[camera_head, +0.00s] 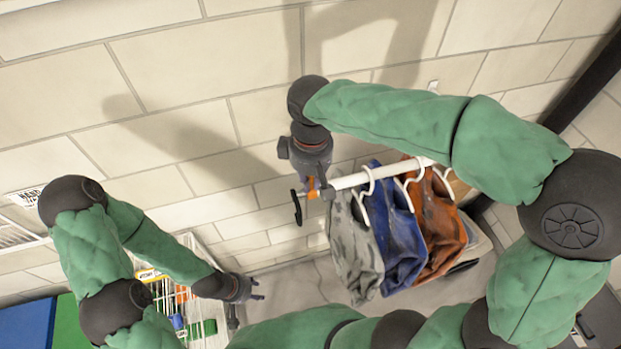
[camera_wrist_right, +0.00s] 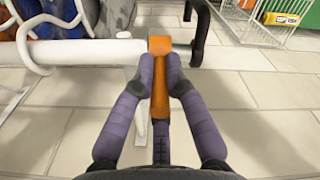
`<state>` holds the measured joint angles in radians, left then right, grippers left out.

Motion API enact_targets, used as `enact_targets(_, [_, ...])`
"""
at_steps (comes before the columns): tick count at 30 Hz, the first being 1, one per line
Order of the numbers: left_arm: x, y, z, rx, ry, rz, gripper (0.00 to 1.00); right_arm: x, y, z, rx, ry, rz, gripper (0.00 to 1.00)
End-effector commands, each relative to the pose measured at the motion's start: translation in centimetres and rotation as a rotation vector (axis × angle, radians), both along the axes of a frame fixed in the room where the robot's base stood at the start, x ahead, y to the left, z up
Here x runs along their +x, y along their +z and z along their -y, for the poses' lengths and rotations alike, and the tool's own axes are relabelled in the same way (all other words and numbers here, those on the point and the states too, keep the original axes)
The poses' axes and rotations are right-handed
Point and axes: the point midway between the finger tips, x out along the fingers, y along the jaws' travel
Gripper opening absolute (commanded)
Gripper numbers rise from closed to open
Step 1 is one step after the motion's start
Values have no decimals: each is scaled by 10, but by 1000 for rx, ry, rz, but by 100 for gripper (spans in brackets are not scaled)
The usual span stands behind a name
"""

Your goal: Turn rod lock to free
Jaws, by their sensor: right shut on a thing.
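The rod lock is an orange piece (camera_wrist_right: 159,45) at the end of a white hanging rod (camera_wrist_right: 85,52), as the right wrist view shows. My right gripper (camera_wrist_right: 160,72) is shut on the orange lock, with a purple finger on either side of it. In the head view the right gripper (camera_head: 312,185) is at the rod's left end, where a bit of orange shows next to a black end piece (camera_head: 297,207). The white rod (camera_head: 345,181) runs from there to the right. My left gripper (camera_head: 243,289) is at the lower left, apart from the rod, with its fingers spread.
Grey, blue and orange garments (camera_head: 397,235) hang on white hangers along the rod. A wire basket (camera_head: 205,310) with small colourful items stands near my left gripper. A pale block wall (camera_head: 190,110) lies behind the rod. Bare floor shows between basket and garments.

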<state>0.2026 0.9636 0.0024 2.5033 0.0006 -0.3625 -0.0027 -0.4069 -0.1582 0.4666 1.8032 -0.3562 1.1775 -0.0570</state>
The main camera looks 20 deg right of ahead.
Motion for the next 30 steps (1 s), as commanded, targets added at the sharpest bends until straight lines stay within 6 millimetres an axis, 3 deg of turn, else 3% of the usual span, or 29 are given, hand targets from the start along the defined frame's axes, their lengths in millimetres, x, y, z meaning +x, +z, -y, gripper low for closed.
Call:
enact_targets(8, [0, -32, 0, 0, 0, 0, 40, -6, -5, 0, 5, 4, 128, 0])
enact_targets(30, [0, -150, 0, 0, 0, 0, 40, -27, -16, 0, 24, 4, 618, 0])
